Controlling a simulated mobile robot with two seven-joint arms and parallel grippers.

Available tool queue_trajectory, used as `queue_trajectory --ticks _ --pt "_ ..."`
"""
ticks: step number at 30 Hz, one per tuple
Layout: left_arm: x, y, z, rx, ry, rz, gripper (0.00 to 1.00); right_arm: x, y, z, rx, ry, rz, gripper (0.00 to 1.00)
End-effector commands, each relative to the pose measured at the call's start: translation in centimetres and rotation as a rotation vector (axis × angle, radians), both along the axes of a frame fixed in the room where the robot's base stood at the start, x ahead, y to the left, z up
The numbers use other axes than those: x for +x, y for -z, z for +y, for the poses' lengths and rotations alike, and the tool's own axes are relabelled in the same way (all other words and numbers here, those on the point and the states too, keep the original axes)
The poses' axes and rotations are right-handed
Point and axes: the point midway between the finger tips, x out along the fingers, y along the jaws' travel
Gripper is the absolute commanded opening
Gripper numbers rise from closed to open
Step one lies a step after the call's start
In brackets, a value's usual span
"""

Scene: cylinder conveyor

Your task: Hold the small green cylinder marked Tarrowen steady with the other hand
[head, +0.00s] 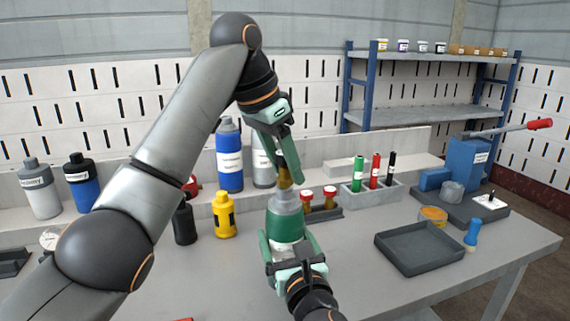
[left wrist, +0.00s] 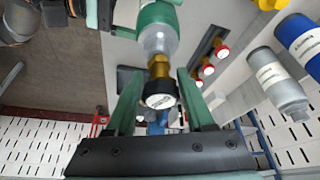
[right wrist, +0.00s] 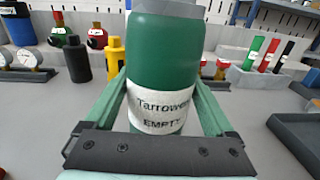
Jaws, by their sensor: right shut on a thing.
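The small green cylinder (head: 283,253) stands upright on the bench, with a grey shoulder and a brass valve on top. In the right wrist view, its white label on the green body (right wrist: 165,60) reads Tarrowen and EMPTY. My right gripper (head: 292,252) is shut on its lower body, one finger on each side. My left gripper (head: 285,172) is above it, pointing down. In the left wrist view, its open fingers (left wrist: 160,98) are on either side of the brass valve (left wrist: 159,66) and its dark knob with a pale face (left wrist: 160,101), with gaps visible.
A yellow cylinder (head: 224,215) and a dark one (head: 185,222) stand left of it. Red-knobbed brass valves (head: 308,197) sit in a dark holder just behind. An empty dark tray (head: 418,248) and a blue object (head: 472,234) lie to the right. The bench front right is clear.

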Motion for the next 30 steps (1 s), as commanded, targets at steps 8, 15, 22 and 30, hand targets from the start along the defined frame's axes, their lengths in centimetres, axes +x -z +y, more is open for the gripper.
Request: queue_trajectory --ticks 8,15,22,30 --pt "0.0 0.0 0.0 0.0 0.0 0.0 0.81 0.0 0.0 0.0 0.0 0.001 0.001 0.22" --pt "0.0 -0.2 0.0 0.0 0.0 -0.001 0.81 0.0 0.0 0.0 0.0 0.001 0.001 0.22" --pt "-0.7 -3.0 1.0 0.001 -0.003 -0.005 0.81 0.0 0.0 0.0 0.0 0.001 0.001 0.22" --pt "-2.0 -7.9 2.6 0.0 -0.004 -0.002 0.81 0.0 0.0 0.0 0.0 0.001 0.001 0.22"
